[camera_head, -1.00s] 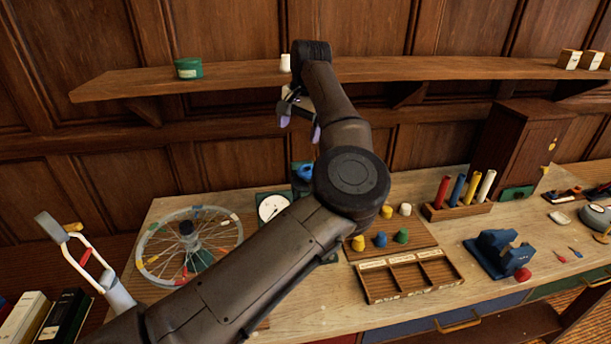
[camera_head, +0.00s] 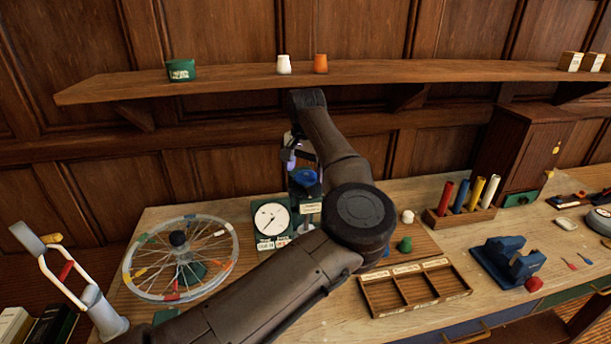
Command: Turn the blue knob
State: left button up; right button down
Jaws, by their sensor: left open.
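The blue knob (camera_head: 304,178) sits on top of a small upright device beside the round white dial gauge (camera_head: 271,219) on the bench. My left gripper (camera_head: 296,158) is open. Its purple-tipped fingers point down just above and slightly left of the knob in the picture. The gripper partly overlaps the knob, and I cannot tell whether they touch. My left arm covers the area below and right of the knob. My right gripper is not in view.
A spoked wheel (camera_head: 180,258) lies left of the gauge.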

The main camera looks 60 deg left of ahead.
pick_arm(q)
jog(key=shift+f, duration=0.8)
jog(key=shift+c, duration=0.2)
jog(key=c, duration=0.9)
